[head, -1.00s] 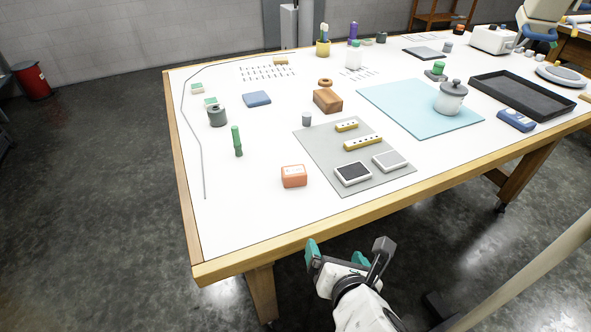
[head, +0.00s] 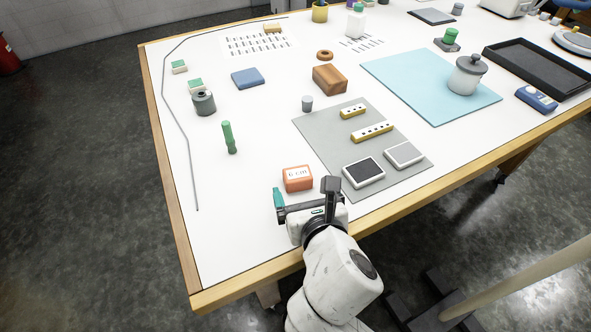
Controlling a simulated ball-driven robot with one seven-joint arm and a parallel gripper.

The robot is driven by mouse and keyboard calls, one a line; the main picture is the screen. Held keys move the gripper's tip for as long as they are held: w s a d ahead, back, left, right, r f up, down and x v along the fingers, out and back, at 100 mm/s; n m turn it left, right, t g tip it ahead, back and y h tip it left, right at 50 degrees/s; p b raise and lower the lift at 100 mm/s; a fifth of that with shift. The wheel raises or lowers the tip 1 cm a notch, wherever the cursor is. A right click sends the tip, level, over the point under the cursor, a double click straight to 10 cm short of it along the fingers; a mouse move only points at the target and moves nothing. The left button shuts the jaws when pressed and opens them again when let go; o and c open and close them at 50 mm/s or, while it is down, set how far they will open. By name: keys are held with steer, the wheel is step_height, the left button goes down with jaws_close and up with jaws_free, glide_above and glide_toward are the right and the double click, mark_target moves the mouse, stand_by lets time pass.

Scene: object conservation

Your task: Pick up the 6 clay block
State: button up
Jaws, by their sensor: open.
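The clay block (head: 297,179) is a small orange-red block with a white label reading "6 cm". It sits on the white table top near the front edge, left of the grey mat. My gripper (head: 304,187) is open and empty, just on the near side of the block. Its teal finger is left of the block and its dark finger is to the right. In the picture, the block shows between and beyond the fingertips. I cannot tell the gripper's exact height above the table.
The grey mat (head: 318,142) holds two yellow bars with holes and two framed plates, the dark one (head: 364,172) close to my gripper's right. The table between block and left edge is mostly clear.

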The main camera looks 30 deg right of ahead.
mark_target(299, 178)
steer(key=x, duration=0.4)
steer(key=shift+d+x, duration=0.15)
steer(key=shift+x, duration=1.1)
steer(key=shift+d+x, duration=0.1)
steer(key=shift+x, duration=1.15)
steer(key=shift+s+f, duration=0.15)
steer(key=shift+c, duration=0.4)
steer(key=c, duration=1.1)
